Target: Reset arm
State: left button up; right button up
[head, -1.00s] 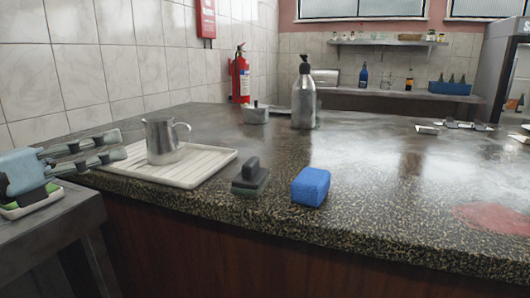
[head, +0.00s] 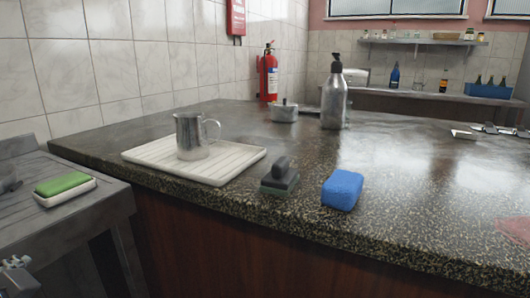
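The counter (head: 270,205) in front of me has a speckled dark top. On it a steel jug (head: 191,138) stands upright on a white ribbed tray (head: 222,172). A dark block with a knob-like handle (head: 280,177) and a blue sponge (head: 342,189) sit near the front edge, apart from each other.
A lower grey side table (head: 75,225) at the left holds a green-topped sponge (head: 62,184) in a white dish. A steel pump bottle (head: 334,98) and a small lidded pot (head: 285,112) stand farther back. A fire extinguisher (head: 268,75) is by the wall.

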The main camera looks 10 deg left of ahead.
pick_arm(q)
jog(key=s+d+f+n+g+h, duration=0.2)
jog(key=s+d+f+g, duration=0.15)
jog(key=s, duration=0.25)
jog(key=s+d+f+n+g+h, duration=0.1)
jog(key=s+d+f+n+g, duration=0.1)
jog(key=s+d+f, duration=0.3)
jog(key=s+a+f+g, duration=0.1)
jog(key=s+a+f, duration=0.1)
jog(key=f, duration=1)
jog(key=s+a+f+g, duration=0.1)
jog(key=s+a+f, duration=0.1)
jog(key=f, duration=1)
jog(key=s+f, duration=1.4)
jog(key=s, duration=0.4)
jog(key=shift+a+f, duration=0.25)
jog(key=shift+a, duration=0.15)
